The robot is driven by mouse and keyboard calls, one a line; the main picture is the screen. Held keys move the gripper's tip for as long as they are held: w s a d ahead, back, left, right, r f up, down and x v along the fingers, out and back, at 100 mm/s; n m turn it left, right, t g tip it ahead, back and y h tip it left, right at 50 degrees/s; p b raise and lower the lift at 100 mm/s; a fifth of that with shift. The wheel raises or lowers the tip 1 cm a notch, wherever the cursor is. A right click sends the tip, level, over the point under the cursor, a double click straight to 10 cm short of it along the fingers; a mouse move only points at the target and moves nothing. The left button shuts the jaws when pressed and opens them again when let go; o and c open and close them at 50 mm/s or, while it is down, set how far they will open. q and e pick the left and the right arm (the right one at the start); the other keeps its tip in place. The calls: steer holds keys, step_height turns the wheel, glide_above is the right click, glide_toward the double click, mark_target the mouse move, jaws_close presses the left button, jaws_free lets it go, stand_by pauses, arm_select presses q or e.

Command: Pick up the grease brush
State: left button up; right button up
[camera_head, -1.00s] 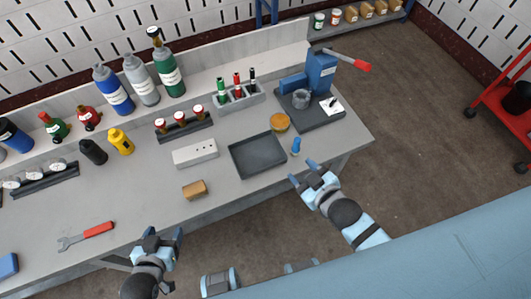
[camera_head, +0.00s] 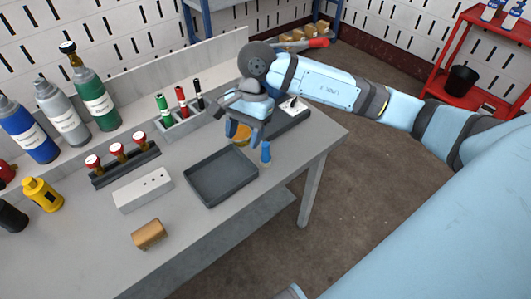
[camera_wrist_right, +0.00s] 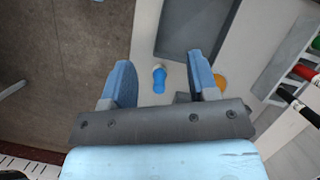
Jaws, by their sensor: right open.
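The small blue piece (camera_head: 266,152), which I take for the grease brush, stands on the bench to the right of the dark tray (camera_head: 221,178). My right gripper (camera_head: 243,132) is open, pointing down above the bench, just left of and above the brush in the head view. In the wrist view its fingers (camera_wrist_right: 160,72) are spread wide and empty. An amber pot (camera_head: 242,138) is partly hidden behind the fingers. My left gripper is out of view.
A marker holder (camera_head: 183,122) stands behind the tray. A grey block (camera_head: 143,190) and a tan block (camera_head: 149,234) lie left of it. The press (camera_head: 290,118) behind my right arm is mostly hidden. The bench's front edge is close to the brush.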

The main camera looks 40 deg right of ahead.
mark_target(266, 143)
steer(key=w+d+t+h+b, duration=0.1)
steer(key=w+d+h, duration=0.1)
steer(key=d+h, duration=0.35)
steer(key=shift+n+y, duration=0.4)
steer(key=shift+y, duration=0.35)
steer(key=f, duration=0.2)
steer(key=d+f, duration=0.1)
steer(key=f, duration=0.2)
steer(key=f+b, duration=0.1)
steer(key=f, duration=0.1)
steer(key=shift+w+d+f, duration=0.15)
steer(key=shift+d+f+b, duration=0.15)
steer(key=shift+f+b, duration=0.05)
steer(key=shift+f, duration=1.15)
steer(key=shift+d+f+b, duration=0.1)
steer(key=shift+f+b, duration=0.05)
steer(key=shift+f, duration=1.15)
steer(key=shift+s, duration=0.2)
jaws_close()
step_height(266, 143, up, 20)
steer(key=p, duration=0.2)
